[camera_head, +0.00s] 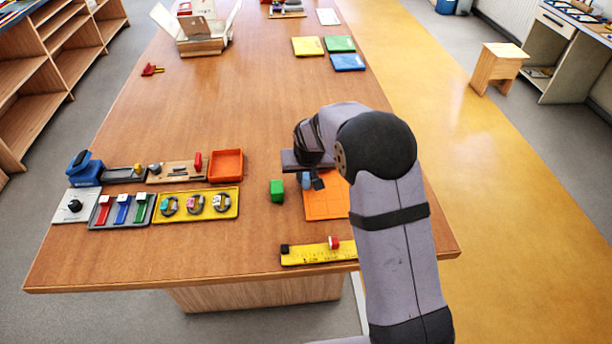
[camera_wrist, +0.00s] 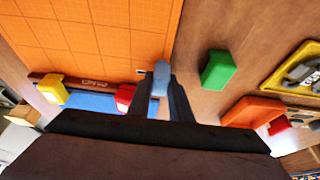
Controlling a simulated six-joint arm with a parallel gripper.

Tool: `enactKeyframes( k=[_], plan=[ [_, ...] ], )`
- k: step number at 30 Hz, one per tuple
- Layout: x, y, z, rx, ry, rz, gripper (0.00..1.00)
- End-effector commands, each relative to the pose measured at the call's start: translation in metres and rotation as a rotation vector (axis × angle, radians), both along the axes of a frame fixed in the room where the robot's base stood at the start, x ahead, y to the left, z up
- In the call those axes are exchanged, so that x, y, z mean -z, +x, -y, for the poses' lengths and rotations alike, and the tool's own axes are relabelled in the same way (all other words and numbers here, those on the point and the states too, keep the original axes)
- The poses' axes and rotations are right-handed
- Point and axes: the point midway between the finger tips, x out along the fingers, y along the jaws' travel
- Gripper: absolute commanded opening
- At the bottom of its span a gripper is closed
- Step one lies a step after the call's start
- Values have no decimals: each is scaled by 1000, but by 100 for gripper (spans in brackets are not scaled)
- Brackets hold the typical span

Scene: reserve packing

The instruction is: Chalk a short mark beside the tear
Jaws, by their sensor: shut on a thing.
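My gripper (camera_wrist: 166,90) is shut on a light blue stick, likely the chalk (camera_wrist: 161,76), at the edge of the orange gridded mat (camera_wrist: 90,35). In the head view my gripper (camera_head: 312,182) is over the far left part of the orange mat (camera_head: 328,205), with the blue piece (camera_head: 305,179) showing below it. Whether the stick touches the surface I cannot tell. In the wrist view a dark strip (camera_wrist: 90,84) with a yellow block (camera_wrist: 52,88) and a red block (camera_wrist: 125,97) lies along the mat's edge. A blue flat piece (camera_wrist: 85,103) shows beside it, partly hidden by my gripper. I see no tear.
A green block (camera_head: 277,190) stands just left of the mat. A yellow ruler (camera_head: 318,252) lies near the front edge. An orange tray (camera_head: 226,165), a yellow watch tray (camera_head: 196,205) and a grey strap tray (camera_head: 121,210) sit left. The table's middle back is clear.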

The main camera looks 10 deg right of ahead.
Motion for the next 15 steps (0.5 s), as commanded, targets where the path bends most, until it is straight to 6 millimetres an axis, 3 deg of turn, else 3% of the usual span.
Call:
enactKeyframes(
  k=[15],
  plan=[
    [1, 0, 10, 2, 1, -1, 4]
  ],
)
